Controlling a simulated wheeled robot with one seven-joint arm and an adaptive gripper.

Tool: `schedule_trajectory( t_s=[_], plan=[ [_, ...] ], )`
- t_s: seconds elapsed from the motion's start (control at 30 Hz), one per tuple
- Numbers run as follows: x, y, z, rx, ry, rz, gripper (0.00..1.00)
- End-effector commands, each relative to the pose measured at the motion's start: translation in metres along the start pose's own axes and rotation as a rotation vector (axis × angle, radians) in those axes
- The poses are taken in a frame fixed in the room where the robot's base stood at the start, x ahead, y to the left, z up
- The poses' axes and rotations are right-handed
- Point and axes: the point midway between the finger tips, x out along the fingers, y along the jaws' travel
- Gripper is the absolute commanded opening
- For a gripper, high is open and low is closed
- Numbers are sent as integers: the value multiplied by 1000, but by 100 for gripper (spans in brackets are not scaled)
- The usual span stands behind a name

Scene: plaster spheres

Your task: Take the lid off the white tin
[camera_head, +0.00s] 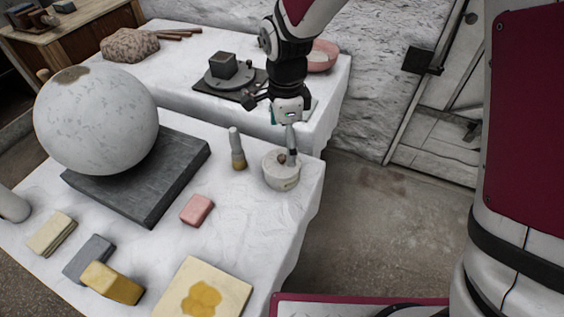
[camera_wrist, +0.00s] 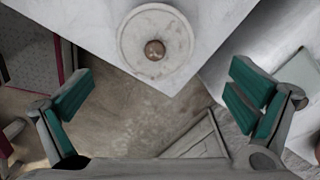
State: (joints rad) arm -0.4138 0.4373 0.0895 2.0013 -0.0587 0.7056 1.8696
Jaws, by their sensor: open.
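The white tin (camera_head: 281,176) stands upright near the right corner of the front white-covered table. Its round pale lid (camera_head: 276,162) is on it, with a small brown knob (camera_head: 282,158) in the middle. In the wrist view the lid (camera_wrist: 133,50) is seen from above, with the knob (camera_wrist: 155,50) at its centre. My gripper (camera_wrist: 160,100) is open and empty, its green-padded fingers wide apart. In the wrist view the lid lies beyond the fingertips, not between them.
A brush-like tool (camera_head: 236,148) stands left of the tin, and a pink block (camera_head: 197,210) lies further front. A large plaster sphere (camera_head: 95,115) rests on a dark slab (camera_head: 160,180). Behind, another table holds a turntable (camera_head: 232,77) and a pink bowl (camera_head: 322,56). Floor is open at right.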

Motion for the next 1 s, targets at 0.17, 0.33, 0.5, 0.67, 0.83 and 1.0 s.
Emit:
schedule_trajectory(
  t_s=[0.17,0.33,0.5,0.67,0.83,1.0],
  plan=[
    [20,4,2,1,0,1,100],
    [45,6,3,0,0,2,100],
    [50,6,3,1,0,0,100],
    [50,6,3,0,0,0,93],
    [50,6,3,0,0,0,56],
    [50,6,3,0,0,1,50]
  ],
)
